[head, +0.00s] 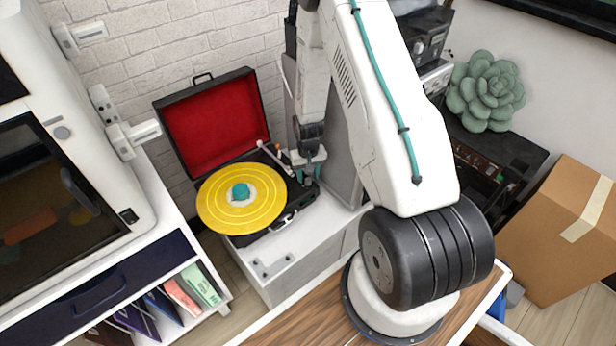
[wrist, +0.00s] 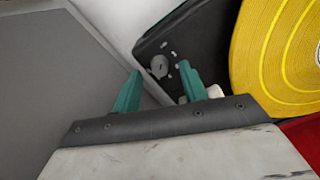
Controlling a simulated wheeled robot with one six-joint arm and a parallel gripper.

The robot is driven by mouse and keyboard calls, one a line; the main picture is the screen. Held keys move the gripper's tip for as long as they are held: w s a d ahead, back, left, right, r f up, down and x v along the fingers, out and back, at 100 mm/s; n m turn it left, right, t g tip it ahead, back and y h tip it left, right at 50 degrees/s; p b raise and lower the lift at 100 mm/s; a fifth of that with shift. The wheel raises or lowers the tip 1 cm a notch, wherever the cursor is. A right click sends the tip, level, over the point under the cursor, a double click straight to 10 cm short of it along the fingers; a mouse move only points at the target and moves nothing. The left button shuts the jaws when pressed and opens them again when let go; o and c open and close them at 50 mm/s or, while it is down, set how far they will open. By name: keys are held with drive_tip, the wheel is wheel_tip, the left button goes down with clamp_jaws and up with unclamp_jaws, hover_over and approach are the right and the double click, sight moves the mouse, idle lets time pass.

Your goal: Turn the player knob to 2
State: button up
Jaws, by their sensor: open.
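The record player (head: 290,213) stands open on a light cabinet, with a yellow record (head: 222,208) on its platter. In the wrist view, its small grey knob (wrist: 159,65) sits on the black deck near a corner, with a few white marks beside it. The yellow record (wrist: 275,60) is at the right there. My gripper (head: 308,178) is over the deck's right side. In the wrist view, my gripper's (wrist: 160,69) two teal fingers are apart, and the knob appears between their tips. I cannot tell whether they touch it. The knob's setting is too small to read.
The player's raised red-lined lid (head: 212,122) stands behind the record. The tonearm (head: 273,157) is close left of my gripper. A grey panel (head: 343,150) rises just right of the player. A white enclosed machine (head: 95,195) stands at the left.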

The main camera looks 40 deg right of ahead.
drive_tip(key=shift+f, duration=0.75)
clamp_jaws()
